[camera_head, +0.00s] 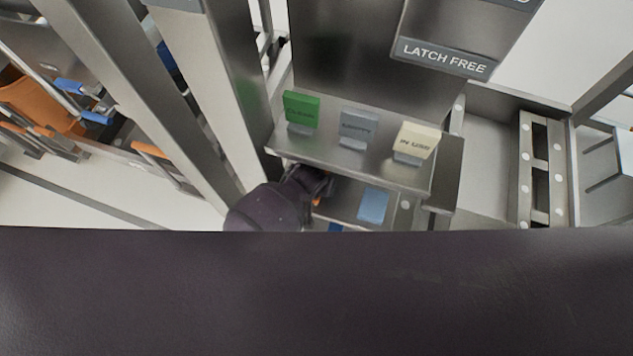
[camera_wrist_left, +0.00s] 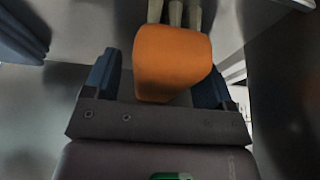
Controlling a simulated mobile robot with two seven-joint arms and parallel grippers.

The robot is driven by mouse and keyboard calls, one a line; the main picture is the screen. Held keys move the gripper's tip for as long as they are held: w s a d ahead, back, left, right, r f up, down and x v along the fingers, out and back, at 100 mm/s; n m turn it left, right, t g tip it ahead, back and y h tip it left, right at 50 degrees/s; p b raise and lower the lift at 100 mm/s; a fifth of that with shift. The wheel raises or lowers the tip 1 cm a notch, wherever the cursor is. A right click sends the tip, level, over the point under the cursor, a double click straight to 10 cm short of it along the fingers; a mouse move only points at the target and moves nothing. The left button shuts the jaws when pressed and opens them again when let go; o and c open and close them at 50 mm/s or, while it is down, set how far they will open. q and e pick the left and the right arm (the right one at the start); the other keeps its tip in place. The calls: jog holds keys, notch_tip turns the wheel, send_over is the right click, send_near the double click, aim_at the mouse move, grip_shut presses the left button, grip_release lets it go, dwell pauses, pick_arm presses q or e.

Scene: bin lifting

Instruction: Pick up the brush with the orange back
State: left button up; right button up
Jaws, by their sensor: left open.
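The brush with the orange back (camera_wrist_left: 172,62) shows in the left wrist view, with pale bristles or prongs at its far end. It lies between the two blue fingers of my left gripper (camera_wrist_left: 158,80), which is open around it. A gap shows on the left side; on the right, the finger is very close and I cannot tell whether it touches. In the head view my left gripper (camera_head: 316,192) reaches under the upper shelf, with a bit of orange beside it. Most of the brush is hidden there. My right gripper is not in view.
The upper steel shelf (camera_head: 400,175) carries green (camera_head: 301,110), grey (camera_head: 358,127) and cream (camera_head: 415,141) signs, close above my left gripper. A light blue item (camera_head: 372,206) lies on the lower shelf. A steel post (camera_head: 215,90) stands at left. My dark arm fills the foreground.

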pick_arm(q)
jog(key=shift+f, duration=0.3)
dwell(0.4)
jog(key=shift+c, duration=0.4)
jog(key=c, duration=0.9)
